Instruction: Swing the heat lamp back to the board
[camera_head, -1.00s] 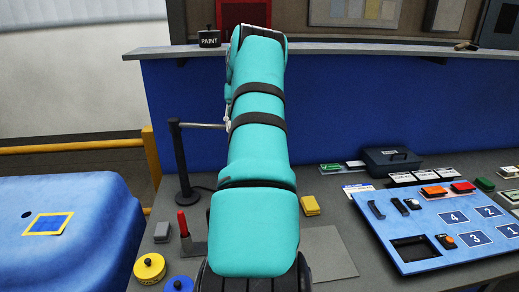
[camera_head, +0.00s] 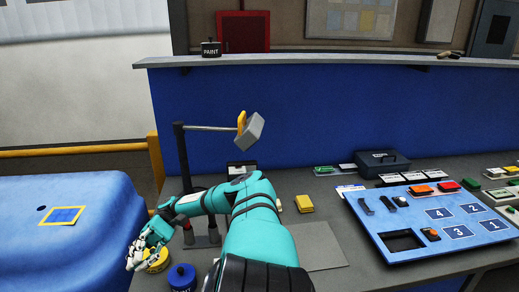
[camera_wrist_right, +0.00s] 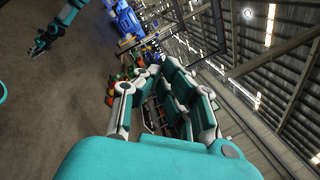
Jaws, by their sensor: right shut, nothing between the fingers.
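The heat lamp has a black post (camera_head: 182,155) on the bench and a thin horizontal arm (camera_head: 210,128). Its grey head (camera_head: 252,131) has a yellow handle (camera_head: 241,121). The head hangs tilted above the bench, left of the blue numbered board (camera_head: 420,218) and apart from it. My right gripper (camera_head: 136,259) is shut and empty, low at the left by the yellow tin, well away from the handle. It also shows in the right wrist view (camera_wrist_right: 160,75). A teal arm, seemingly mine, ends in a small left gripper (camera_wrist_right: 38,46); its jaws are too small to judge.
A yellow tin (camera_head: 158,262) and a blue tin (camera_head: 181,277) stand at the bench's front left. My forearm covers part of the bench.

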